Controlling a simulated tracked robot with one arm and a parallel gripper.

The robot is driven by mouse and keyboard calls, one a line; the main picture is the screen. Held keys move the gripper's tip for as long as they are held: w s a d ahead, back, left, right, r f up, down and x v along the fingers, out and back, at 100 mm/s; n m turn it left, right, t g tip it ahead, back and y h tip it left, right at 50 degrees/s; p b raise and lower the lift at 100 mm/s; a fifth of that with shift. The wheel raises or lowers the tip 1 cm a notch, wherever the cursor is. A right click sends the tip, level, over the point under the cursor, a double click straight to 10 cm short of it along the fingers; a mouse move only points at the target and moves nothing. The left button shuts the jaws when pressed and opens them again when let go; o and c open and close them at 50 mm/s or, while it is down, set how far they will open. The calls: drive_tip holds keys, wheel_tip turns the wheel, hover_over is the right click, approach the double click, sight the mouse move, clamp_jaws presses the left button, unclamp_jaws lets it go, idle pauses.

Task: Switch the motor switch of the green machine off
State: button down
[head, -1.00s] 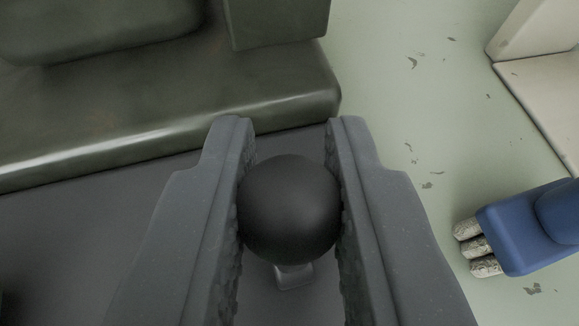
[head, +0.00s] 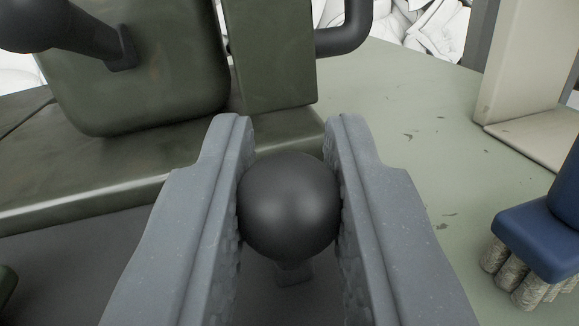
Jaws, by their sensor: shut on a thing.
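My gripper (head: 290,200) is in the lower middle of the head view. Its two grey jaws are shut on a dark round knob (head: 289,207), touching it on both sides. A short stem (head: 293,273) shows under the knob. The dark green machine (head: 150,75) stands just beyond the gripper, with a lighter worn ledge along its base. I cannot tell from this view whether the knob is the motor switch or what position it is in.
A black handle with a round end (head: 70,30) sticks out at the top left. A black bent bar (head: 350,30) is behind the machine. A blue part with several rough rolls (head: 540,225) is at the right, near a cream block (head: 525,70). White heaps (head: 435,28) lie at the back. Pale green floor (head: 420,150) is clear between.

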drive_tip(key=shift+f, duration=0.1)
drive_tip(key=c, duration=1.3)
unclamp_jaws()
drive_tip(key=shift+s, duration=0.1)
drive_tip(key=s+a+f, duration=0.1)
drive_tip(key=s+a, duration=0.1)
drive_tip(key=s, duration=1.1)
drive_tip(key=shift+s+p, duration=0.2)
drive_tip(key=shift+p, duration=0.1)
drive_tip(key=shift+w+a, duration=0.1)
